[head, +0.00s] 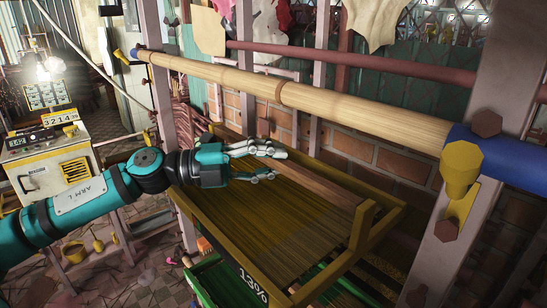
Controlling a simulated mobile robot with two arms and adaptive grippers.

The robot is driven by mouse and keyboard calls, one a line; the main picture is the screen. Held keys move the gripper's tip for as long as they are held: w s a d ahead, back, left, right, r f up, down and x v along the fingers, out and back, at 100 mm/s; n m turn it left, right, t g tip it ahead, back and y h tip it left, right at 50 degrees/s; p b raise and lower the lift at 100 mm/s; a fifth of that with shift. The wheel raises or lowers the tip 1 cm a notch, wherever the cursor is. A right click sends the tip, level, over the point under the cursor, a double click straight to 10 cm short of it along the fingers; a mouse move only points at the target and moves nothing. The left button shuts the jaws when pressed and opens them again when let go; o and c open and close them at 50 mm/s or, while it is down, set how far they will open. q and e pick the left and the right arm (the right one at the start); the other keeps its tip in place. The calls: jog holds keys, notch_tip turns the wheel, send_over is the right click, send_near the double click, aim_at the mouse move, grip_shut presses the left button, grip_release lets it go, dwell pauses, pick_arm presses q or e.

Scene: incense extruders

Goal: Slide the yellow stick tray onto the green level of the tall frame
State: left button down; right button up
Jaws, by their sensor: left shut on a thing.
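The yellow stick tray (360,230) is in the middle of the head view, tilted in the picture and filled with long brown sticks (265,225). My left gripper (277,164) reaches in from the left over the tray's far part and is shut on it; the exact contact is hard to see. The tall frame (462,215) has pale posts around the tray. A green level (218,284) shows below the tray's near edge, beside a dark label reading 13%. The tray hides most of that level. My right gripper is not in view.
A thick bamboo pole (345,110) with blue ends crosses above the tray. A yellow knob (461,165) sticks out on the right post. A brick wall (350,150) stands behind. A cream machine (50,155) is at the left, with small yellow items on a low stand (95,257).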

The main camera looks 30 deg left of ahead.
pick_arm(q)
jog(key=shift+s, duration=0.35)
jog(key=shift+w, duration=0.15)
jog(key=shift+w+f, duration=0.1)
jog(key=shift+w, duration=0.1)
jog(key=c, duration=1.5)
grip_release()
jog(key=shift+w, duration=0.1)
jog(key=shift+c, duration=0.2)
jog(key=shift+o, duration=2.3)
jog(key=shift+s, duration=0.25)
jog(key=o, duration=0.3)
jog(key=shift+w+f, duration=0.1)
jog(key=shift+w, duration=0.05)
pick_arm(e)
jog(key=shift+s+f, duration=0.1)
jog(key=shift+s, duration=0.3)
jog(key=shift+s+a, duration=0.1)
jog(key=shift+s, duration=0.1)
